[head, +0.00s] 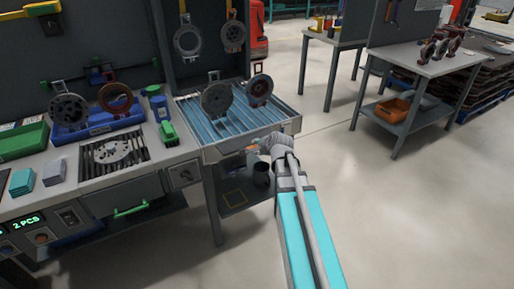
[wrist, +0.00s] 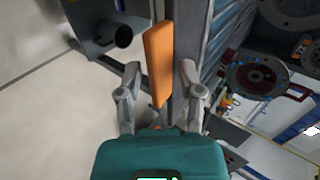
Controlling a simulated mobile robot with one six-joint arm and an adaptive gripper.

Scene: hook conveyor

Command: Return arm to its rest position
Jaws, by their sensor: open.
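My arm (head: 300,215), teal and grey, reaches forward from the bottom of the head view to the front right corner of the blue-slatted conveyor table (head: 270,132). In the head view its end is low by that edge, and the fingers are hard to make out. In the wrist view my gripper (wrist: 160,70) is open, with its two grey fingers well apart. An orange block-like piece (wrist: 157,55) shows between and beyond the fingers, alongside the table edge. I cannot tell its distance from them. A small orange patch (head: 251,149) shows under the table edge in the head view.
A dark cylinder (head: 261,172) stands below the table. The workbench (head: 70,165) is at left. Open floor (head: 400,220) lies to the right, before another table (head: 420,66).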

